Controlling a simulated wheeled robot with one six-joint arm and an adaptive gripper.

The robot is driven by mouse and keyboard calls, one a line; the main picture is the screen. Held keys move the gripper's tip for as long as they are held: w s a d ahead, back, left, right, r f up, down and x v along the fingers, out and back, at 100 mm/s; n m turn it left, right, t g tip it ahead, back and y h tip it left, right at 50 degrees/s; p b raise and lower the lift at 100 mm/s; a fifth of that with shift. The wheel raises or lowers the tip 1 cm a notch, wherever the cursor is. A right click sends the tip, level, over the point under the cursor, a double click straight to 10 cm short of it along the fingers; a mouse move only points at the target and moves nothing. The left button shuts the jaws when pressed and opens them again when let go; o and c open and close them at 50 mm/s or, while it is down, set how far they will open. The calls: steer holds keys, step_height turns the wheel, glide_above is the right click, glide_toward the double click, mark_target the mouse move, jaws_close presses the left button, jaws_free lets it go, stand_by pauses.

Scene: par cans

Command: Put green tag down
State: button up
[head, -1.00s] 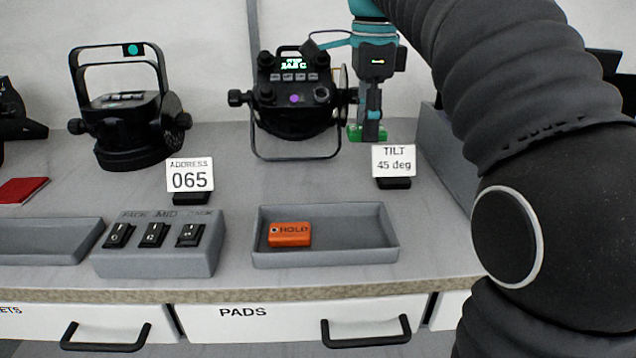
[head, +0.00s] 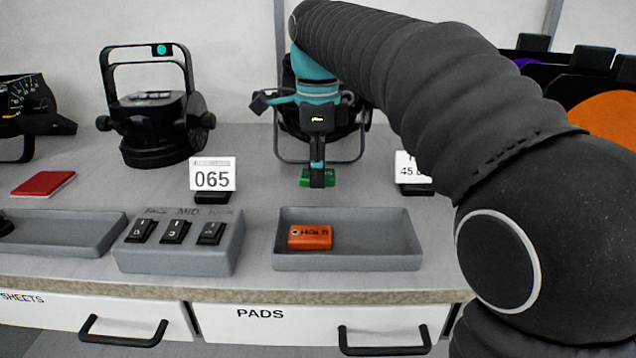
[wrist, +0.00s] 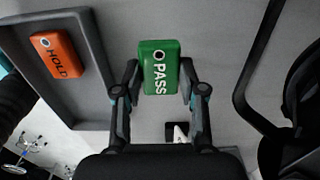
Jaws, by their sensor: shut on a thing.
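The green tag (wrist: 158,68), marked PASS, is between the two fingers of my gripper (wrist: 158,82) in the wrist view. My gripper is shut on it. In the head view my gripper (head: 317,178) points down with the green tag (head: 304,178) at its tips, above the bench behind the grey tray (head: 350,262). The finger hides part of the tag. I cannot tell how far the tag is above the bench.
An orange HOLD tag (head: 310,237) lies in the tray. A switch block (head: 180,255) and a 065 card (head: 212,175) stand to the left. A par can (head: 355,135) is behind my gripper; a tilt card (head: 412,172) stands to the right. Bare bench lies between tray and can.

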steer(key=shift+f, duration=1.5)
steer(key=shift+f, duration=0.1)
steer(key=o, duration=0.9)
steer(key=shift+o, duration=0.2)
step_height(320, 180, up, 12)
steer(key=p, duration=0.1)
